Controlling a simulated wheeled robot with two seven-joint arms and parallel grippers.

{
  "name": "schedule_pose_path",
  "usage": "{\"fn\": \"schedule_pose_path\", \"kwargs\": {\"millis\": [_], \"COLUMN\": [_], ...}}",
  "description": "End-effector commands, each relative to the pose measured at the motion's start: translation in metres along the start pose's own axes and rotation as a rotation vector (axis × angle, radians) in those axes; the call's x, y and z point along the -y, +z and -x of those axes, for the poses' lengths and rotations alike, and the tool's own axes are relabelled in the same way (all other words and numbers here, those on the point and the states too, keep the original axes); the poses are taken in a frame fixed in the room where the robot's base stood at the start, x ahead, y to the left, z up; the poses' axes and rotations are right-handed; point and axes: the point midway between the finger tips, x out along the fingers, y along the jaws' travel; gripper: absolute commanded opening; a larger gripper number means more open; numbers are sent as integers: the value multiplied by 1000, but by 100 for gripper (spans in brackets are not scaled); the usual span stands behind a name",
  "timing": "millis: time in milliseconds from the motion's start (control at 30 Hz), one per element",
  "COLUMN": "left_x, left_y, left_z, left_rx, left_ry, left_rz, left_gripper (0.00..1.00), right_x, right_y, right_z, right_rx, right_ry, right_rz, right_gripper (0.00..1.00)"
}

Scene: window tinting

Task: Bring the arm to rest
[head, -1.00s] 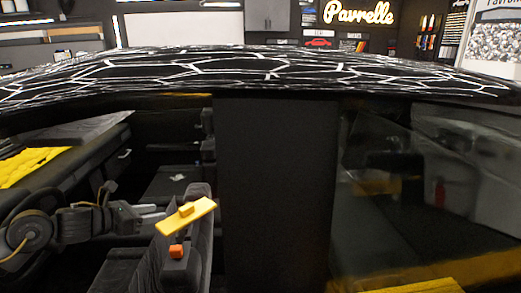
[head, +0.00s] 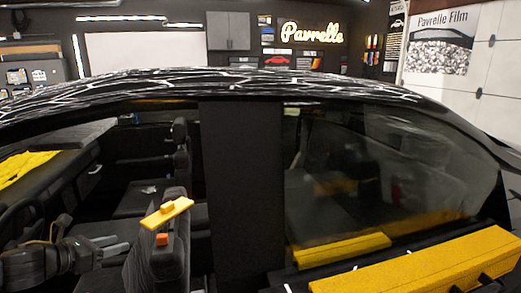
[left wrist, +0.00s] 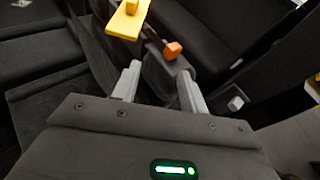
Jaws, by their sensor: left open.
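My left gripper (head: 114,242) is inside the car, at the lower left of the head view, with its fingers apart and nothing between them. In the left wrist view (left wrist: 159,72) its two grey fingertips stand apart. A yellow flat tool with a raised grip (head: 167,212) is at a dark seat (head: 172,265), to the right of and apart from the gripper. The tool also shows at the top of the left wrist view (left wrist: 127,18). An orange block (head: 162,240) is just below it. My right gripper is not in view.
The car's dark patterned roof (head: 200,92) and wide pillar (head: 242,200) frame the opening around my arm. A side window (head: 390,170) is at the right. A long yellow case (head: 420,272) is at the lower right. Yellow cloth (head: 22,166) lies at the left.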

Motion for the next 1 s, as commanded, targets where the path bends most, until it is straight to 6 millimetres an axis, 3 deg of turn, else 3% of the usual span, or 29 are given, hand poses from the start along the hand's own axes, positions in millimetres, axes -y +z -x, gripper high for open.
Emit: {"fn": "schedule_pose_path", "kwargs": {"millis": [367, 600, 667, 800, 1000], "left_x": [46, 97, 116, 165, 213], "left_y": [-60, -127, -154, -222, -283], "left_z": [-34, -41, -37, -6, 43], "left_rx": [19, 50, 63, 126, 239], "left_ry": [78, 210, 276, 518, 846], "left_rz": [463, 1042, 1273, 1906, 2464], "left_gripper": [43, 43, 43, 43, 43], "right_x": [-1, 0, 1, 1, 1], "right_y": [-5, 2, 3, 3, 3], "right_z": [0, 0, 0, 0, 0], "right_rx": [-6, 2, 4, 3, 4], "right_ry": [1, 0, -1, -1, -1], "right_rz": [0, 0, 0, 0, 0], "right_gripper": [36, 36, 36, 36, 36]}}
